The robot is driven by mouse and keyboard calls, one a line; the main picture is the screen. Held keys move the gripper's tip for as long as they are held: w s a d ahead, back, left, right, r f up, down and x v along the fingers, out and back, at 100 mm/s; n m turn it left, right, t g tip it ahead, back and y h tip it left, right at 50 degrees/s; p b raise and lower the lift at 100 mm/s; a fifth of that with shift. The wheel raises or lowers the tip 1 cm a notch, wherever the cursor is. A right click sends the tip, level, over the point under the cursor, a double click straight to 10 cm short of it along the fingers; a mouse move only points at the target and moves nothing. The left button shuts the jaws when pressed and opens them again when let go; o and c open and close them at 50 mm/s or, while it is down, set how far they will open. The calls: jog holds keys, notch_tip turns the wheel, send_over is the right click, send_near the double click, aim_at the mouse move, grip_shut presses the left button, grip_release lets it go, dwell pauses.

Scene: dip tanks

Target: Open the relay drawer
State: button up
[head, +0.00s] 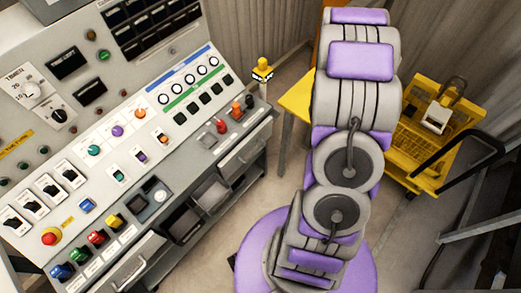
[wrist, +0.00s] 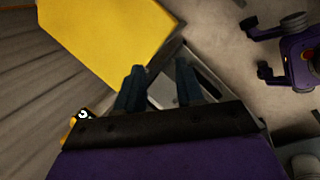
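A grey control console (head: 110,130) fills the left of the head view. Two drawer fronts with bar handles show along its lower front: a right drawer (head: 243,150) and a left drawer (head: 137,266). Both look shut, and I cannot read which is the relay drawer. My gripper (wrist: 160,85) shows in the wrist view with two dark fingers apart and nothing between them. It points down over floor beside a yellow table, and no drawer shows there. In the head view my arm stands right of the console and its gripper is not visible.
A yellow table (head: 297,97) stands behind my arm; its top (wrist: 110,35) fills the upper left of the wrist view. A yellow-topped post (head: 262,72) stands at the console's right end. A yellow cart (head: 425,130) is at right. Open floor lies between console and arm.

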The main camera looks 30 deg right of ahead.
jog(key=s+a+f+n+t+y, duration=0.1)
jog(key=s+f+n+t+y, duration=0.15)
jog(key=f, duration=0.65)
jog(key=s+a+f+n+t+y, duration=0.15)
jog(key=f+n, duration=0.25)
jog(key=f, duration=0.5)
jog(key=n+t+y+b, duration=0.2)
jog(key=t+y, duration=0.2)
jog(key=t, duration=0.3)
send_near(258, 150)
jog(key=x, duration=0.3)
jog(key=b+x, duration=0.1)
jog(key=x, duration=0.2)
jog(key=b+x, duration=0.1)
jog(key=x, duration=0.3)
jog(key=shift+s+a+f, duration=0.1)
jog(key=shift+s+f, duration=0.05)
jog(key=shift+f, duration=0.25)
jog(key=shift+w, duration=0.3)
jog(key=shift+d+f, duration=0.1)
jog(key=shift+d, duration=0.25)
jog(key=shift+a, duration=0.3)
jog(key=c, duration=0.6)
grip_shut()
